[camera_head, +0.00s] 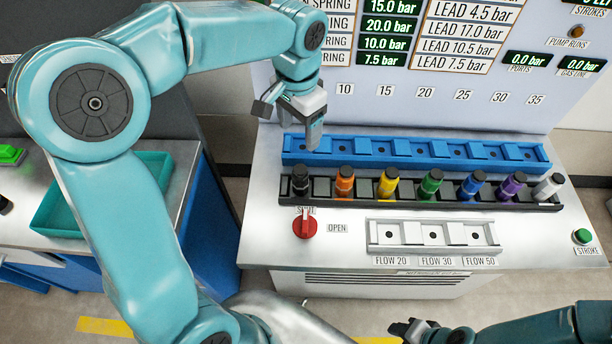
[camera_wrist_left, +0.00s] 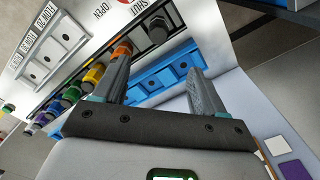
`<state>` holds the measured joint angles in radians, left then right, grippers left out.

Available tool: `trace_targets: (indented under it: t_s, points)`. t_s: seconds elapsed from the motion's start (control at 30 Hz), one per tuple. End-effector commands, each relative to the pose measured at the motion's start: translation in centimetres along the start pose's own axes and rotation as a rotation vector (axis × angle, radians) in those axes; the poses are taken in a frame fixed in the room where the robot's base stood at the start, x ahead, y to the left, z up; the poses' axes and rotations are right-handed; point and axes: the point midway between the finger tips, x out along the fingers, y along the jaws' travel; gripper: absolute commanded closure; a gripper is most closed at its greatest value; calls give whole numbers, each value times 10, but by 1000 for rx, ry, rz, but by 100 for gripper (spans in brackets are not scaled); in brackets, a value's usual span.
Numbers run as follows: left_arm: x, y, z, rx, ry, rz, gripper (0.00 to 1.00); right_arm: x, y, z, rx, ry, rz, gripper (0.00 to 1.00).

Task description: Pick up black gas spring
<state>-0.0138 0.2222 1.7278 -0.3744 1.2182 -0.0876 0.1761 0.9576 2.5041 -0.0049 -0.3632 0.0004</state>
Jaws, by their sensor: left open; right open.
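The black gas spring (camera_head: 300,181) stands upright at the left end of a dark rack (camera_head: 408,191), beside the orange one (camera_head: 345,181). In the left wrist view the black spring (camera_wrist_left: 157,29) shows beyond the fingertips. My left gripper (camera_head: 289,124) is open and empty, above the left end of the blue rack and a little behind and above the black spring. Its two fingers (camera_wrist_left: 158,80) are spread apart in the wrist view. My right gripper (camera_head: 408,329) is low at the bottom of the head view, open and away from the springs.
Yellow (camera_head: 388,182), green, blue, purple and white springs stand along the dark rack. An empty blue rack (camera_head: 415,152) lies behind it. A red valve knob (camera_head: 306,226) and a white flow rack (camera_head: 433,236) are in front. A teal tray (camera_head: 62,215) stands left.

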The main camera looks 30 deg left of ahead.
Motion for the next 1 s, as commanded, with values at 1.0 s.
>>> trace_targets:
  t_s: [1.0]
  points:
    - [157, 4, 4, -1, -4, 2, 29, -12, -4, 1, 0, -1, 0, 57]
